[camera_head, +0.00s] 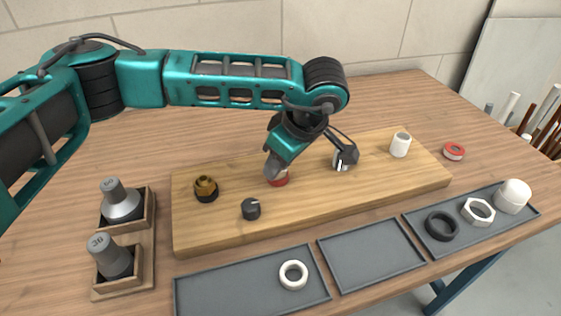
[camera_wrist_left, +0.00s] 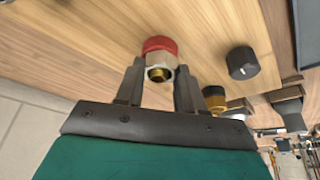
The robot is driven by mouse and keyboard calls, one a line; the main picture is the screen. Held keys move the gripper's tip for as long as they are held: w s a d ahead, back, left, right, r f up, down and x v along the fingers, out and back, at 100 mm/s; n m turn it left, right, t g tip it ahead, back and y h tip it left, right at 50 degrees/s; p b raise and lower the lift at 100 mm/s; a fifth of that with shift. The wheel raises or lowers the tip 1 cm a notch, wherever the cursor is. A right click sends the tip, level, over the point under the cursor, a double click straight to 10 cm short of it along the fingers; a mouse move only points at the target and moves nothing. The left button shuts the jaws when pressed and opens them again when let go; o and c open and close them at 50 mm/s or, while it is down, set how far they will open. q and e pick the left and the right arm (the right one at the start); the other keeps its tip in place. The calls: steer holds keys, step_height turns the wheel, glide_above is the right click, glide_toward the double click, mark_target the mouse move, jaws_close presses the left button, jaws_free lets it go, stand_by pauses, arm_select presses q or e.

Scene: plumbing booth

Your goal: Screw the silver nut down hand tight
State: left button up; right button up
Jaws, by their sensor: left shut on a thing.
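The silver nut (camera_wrist_left: 158,61) shows in the left wrist view as a pale hexagon around a brass end, with a red ring at its base. It stands on the wooden board (camera_head: 340,193). My left gripper (camera_wrist_left: 158,82) is shut on the nut, with one finger on each side. In the head view the gripper (camera_head: 274,168) reaches down to the board from above and hides most of the nut. Only the red ring (camera_head: 279,181) shows below the fingers. My right gripper is not in view.
The board also bears a brass fitting (camera_head: 205,187), a dark knob (camera_head: 251,209), a dark-and-silver fitting (camera_head: 345,157) and a white cylinder (camera_head: 400,145). Two grey sockets (camera_head: 121,203) stand in wooden holders at left. Grey trays (camera_head: 370,255) with loose rings line the front.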

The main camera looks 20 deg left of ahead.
arm_select(q)
steer(key=shift+m+t+h+b, duration=0.3)
steer(key=shift+m+t+b, duration=0.45)
steer(key=shift+m, duration=0.85)
steer(key=o, duration=1.1)
steer(key=shift+o, duration=0.4)
steer(key=o, duration=0.6)
steer(key=shift+c, duration=0.2)
